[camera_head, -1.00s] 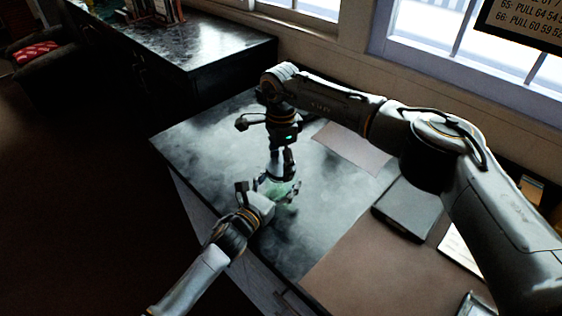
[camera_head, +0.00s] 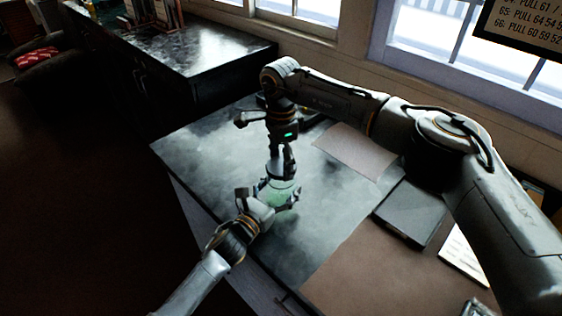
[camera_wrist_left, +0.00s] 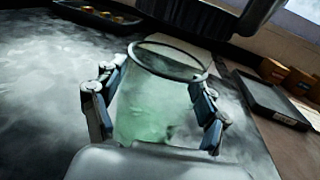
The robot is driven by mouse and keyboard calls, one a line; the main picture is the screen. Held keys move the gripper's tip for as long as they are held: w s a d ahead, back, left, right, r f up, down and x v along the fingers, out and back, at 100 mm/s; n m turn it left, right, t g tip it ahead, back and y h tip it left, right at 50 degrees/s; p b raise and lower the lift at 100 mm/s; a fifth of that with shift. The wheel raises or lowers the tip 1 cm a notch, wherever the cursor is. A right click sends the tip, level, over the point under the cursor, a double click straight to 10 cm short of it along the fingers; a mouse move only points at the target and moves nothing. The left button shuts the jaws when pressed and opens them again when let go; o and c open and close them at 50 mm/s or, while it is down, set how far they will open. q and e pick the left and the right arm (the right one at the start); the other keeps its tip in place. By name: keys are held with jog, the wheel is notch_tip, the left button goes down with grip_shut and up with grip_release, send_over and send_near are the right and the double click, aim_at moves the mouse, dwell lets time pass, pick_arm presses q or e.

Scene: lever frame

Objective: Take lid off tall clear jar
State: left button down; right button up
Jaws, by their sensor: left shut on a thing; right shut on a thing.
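The tall clear jar (camera_wrist_left: 145,108) has a greenish tint and stands upright, with its round rim showing open in the left wrist view. My left gripper (camera_wrist_left: 160,92) is shut on the jar, with a finger on each side of its body. In the head view the jar (camera_head: 274,199) is small and partly covered by the left fingers. My right gripper (camera_head: 281,171) points down just above the jar. It is shut on what seems to be the lid, which is too small and covered to make out. A dark shape over the rim in the left wrist view seems to be my right gripper.
The dark glossy desk (camera_head: 205,160) has free room left of and behind the jar. A brown sheet (camera_head: 352,151) and a dark flat case (camera_head: 410,211) lie to the right. Small orange boxes (camera_wrist_left: 285,74) stand at the far right of the left wrist view.

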aim_at(281, 165)
notch_tip(281, 165, up, 4)
jog(key=shift+f, duration=0.2)
pick_arm(q)
grip_release()
